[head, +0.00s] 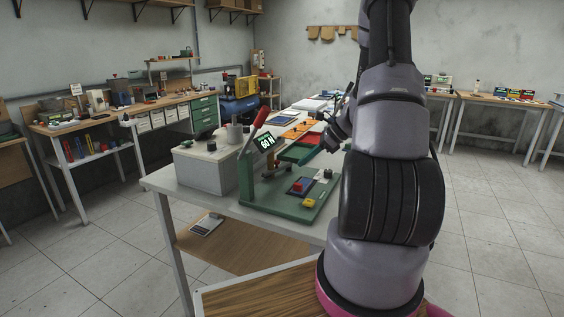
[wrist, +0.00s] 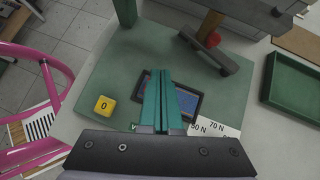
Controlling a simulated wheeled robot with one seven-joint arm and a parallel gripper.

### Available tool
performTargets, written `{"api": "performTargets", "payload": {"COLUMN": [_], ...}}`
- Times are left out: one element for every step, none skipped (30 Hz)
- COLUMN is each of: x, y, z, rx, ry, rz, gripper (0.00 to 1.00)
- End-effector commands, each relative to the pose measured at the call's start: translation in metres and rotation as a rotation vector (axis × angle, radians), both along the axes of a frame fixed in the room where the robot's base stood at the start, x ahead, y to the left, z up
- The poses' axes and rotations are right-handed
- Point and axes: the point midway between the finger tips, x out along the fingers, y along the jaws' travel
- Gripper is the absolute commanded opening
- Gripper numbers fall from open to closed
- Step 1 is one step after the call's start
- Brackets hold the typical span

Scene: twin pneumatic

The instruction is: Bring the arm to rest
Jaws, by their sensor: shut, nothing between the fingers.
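My gripper (wrist: 160,74) is shut and empty, its two teal fingers side by side in the wrist view. From that view they overlap a dark-framed blue pad (wrist: 188,101) on the green base plate (wrist: 115,70) of a bench device. I cannot tell the exact height above it. In the head view my arm rises on the right and bends down over the table; the gripper (head: 338,128) is partly hidden behind it.
The device has a red-handled lever (head: 261,118) and a lit display (head: 265,142). A yellow block marked 0 (wrist: 104,105) and a green tray (wrist: 292,84) are near. A grey box (head: 205,168) stands left. Floor is clear right of the table.

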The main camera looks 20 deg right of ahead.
Motion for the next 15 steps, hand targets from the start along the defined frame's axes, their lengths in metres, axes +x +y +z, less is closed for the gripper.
{"api": "performTargets", "payload": {"x": [-0.001, -0.001, -0.001, -0.001, -0.001, -0.001, -0.002, -0.003, -0.005, -0.006, -0.009, -0.013, -0.017, -0.021, -0.028], "y": [0.0, 0.0, 0.0, 0.0, 0.001, 0.004, 0.007, 0.01, 0.016, 0.022, 0.028, 0.036, 0.043, 0.05, 0.059], "z": [0.001, 0.001, 0.002, 0.003, 0.005, 0.009, 0.014, 0.02, 0.031, 0.04, 0.051, 0.066, 0.078, 0.089, 0.104], "rx": [0.0, 0.0, 0.0, -0.002, -0.007, -0.016, -0.028, -0.043, -0.069, -0.092, -0.118, -0.158, -0.189, -0.221, -0.264], "ry": [0.0, 0.0, -0.001, -0.002, -0.005, -0.014, -0.022, -0.034, -0.054, -0.072, -0.092, -0.122, -0.146, -0.17, -0.203], "rz": [0.0, 0.0, 0.001, 0.003, 0.009, 0.024, 0.042, 0.064, 0.1, 0.132, 0.17, 0.225, 0.268, 0.313, 0.371], "gripper": [0.0, 0.0, 0.0, 0.0, 0.0, 0.0, 0.0, 0.0, 0.0, 0.0, 0.0, 0.0, 0.0, 0.0, 0.0]}}
